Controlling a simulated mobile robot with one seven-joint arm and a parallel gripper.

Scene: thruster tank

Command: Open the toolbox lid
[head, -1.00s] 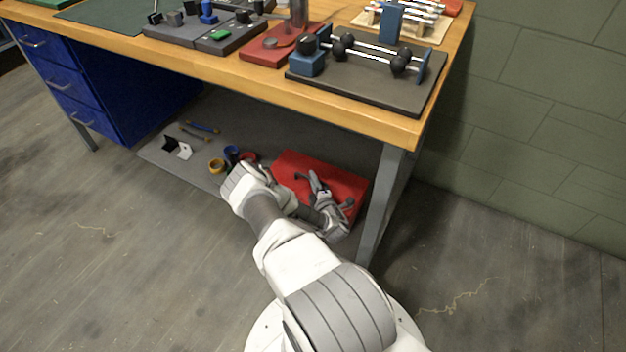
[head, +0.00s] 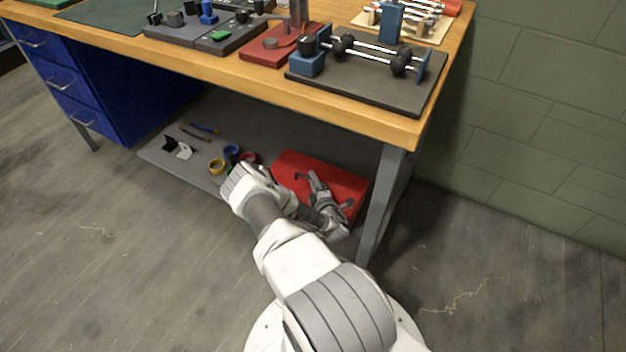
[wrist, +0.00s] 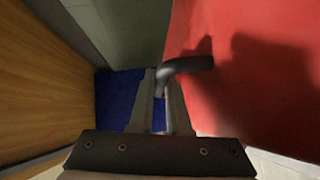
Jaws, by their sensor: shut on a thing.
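The red toolbox (head: 290,164) sits on the low shelf under the workbench, towards its right leg. Its lid looks shut in the head view. My gripper (head: 318,180) reaches in over the top of the toolbox, and my arm hides part of its near side. In the wrist view the red surface of the toolbox (wrist: 270,80) fills the right side. A bent dark grey handle (wrist: 188,65) stands out from it, and my gripper (wrist: 162,85) is shut on this handle near its bent end.
The wooden tabletop (head: 240,75) hangs above the shelf, and the grey table leg (head: 377,205) stands just right of the toolbox. Tape rolls (head: 217,167) and small tools lie on the grey shelf (head: 160,158) to the left. The floor in front is clear.

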